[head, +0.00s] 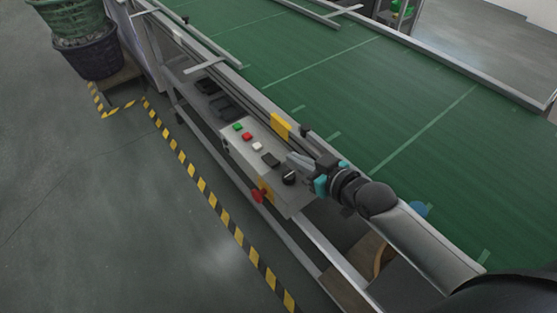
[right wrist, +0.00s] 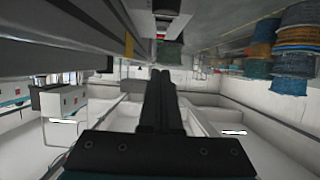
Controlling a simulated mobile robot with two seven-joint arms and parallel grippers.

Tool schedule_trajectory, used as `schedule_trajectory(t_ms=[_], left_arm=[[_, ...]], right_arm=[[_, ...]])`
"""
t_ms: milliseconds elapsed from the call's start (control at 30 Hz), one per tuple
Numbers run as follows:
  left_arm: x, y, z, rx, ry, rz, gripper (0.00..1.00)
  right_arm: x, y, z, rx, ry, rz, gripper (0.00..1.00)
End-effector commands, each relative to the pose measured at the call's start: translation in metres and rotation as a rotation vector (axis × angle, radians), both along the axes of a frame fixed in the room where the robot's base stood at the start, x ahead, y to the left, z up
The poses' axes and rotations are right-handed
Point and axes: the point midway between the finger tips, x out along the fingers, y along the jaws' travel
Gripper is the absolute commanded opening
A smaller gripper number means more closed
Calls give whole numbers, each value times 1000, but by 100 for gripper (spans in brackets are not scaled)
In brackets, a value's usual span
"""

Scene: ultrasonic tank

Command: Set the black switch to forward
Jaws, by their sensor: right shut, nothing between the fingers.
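A grey control box (head: 240,150) is mounted along the side of the green conveyor. On its top are a green button, a red button, a white button, a flat black piece (head: 270,160) and a round black switch (head: 289,178) with a pale mark. I cannot read which way the switch is set. My right gripper (head: 294,160) is just above and beside the black switch, near the flat black piece; contact cannot be told. In the right wrist view its dark fingers (right wrist: 160,78) are together and empty. My left gripper is not in view.
A red knob (head: 258,196) sticks out of the box's front side. The green conveyor belt (head: 330,80) with its metal rail lies behind the box. Stacked baskets (head: 88,52) stand at the upper left. The floor beyond the yellow-black tape (head: 200,185) is clear.

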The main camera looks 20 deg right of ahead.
Motion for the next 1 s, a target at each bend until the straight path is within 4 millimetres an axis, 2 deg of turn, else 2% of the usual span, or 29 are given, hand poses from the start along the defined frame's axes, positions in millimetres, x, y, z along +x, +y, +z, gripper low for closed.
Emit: schedule_trajectory(t_ms=[500, 600, 700, 1000], left_arm=[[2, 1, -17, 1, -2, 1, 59], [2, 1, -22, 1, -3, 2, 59], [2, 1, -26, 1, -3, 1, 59], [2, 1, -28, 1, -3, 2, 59]], right_arm=[[72, 27, -31, 2, 0, 1, 0], [68, 25, -51, -1, 5, 1, 0], [66, 24, -62, -2, 3, 1, 0], [65, 24, -70, -1, 0, 1, 0]])
